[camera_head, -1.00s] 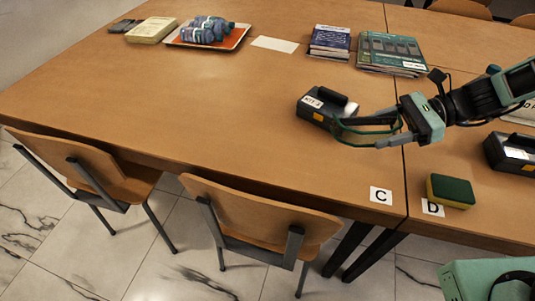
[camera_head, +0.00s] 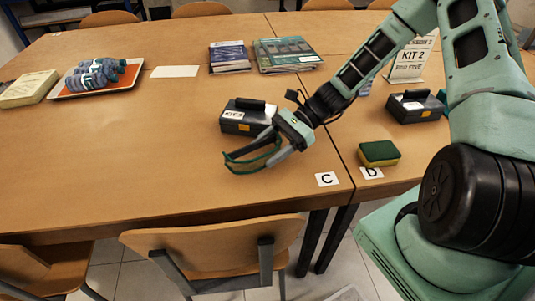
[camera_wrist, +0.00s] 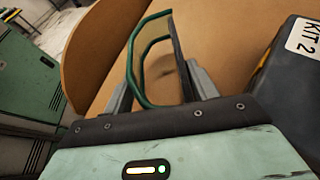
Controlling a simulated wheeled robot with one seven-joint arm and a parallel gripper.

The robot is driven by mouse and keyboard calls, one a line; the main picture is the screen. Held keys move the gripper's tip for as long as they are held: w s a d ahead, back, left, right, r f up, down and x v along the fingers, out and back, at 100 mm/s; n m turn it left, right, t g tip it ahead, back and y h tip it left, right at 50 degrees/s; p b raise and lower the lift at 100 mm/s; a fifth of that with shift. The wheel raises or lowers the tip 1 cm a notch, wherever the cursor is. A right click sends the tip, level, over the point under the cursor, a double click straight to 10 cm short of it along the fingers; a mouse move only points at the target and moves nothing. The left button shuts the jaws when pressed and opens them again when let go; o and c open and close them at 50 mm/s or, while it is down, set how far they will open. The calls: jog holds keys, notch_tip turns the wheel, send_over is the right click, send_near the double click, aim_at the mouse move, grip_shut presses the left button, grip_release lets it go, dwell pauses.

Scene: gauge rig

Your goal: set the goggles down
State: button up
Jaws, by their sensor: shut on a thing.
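The goggles (camera_head: 240,161) have a green frame and a clear lens. They hang in my gripper (camera_head: 262,149) just above the table, left of the C card. In the wrist view the goggles (camera_wrist: 141,88) stand between the two grey fingers of my gripper (camera_wrist: 162,88), which is shut on them. Whether their lower edge touches the table I cannot tell. The table (camera_head: 150,190) is brown wood.
A dark kit case (camera_head: 246,117) sits right behind the goggles; its label reads KIT 2 in the wrist view (camera_wrist: 305,38). A card C (camera_head: 327,179), a card D (camera_head: 371,172) and a green-yellow sponge (camera_head: 379,153) lie to the right. The table's left-middle is clear.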

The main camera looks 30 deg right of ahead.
jog(key=shift+f, duration=0.85)
jog(key=o, duration=0.7)
jog(key=shift+f, duration=0.15)
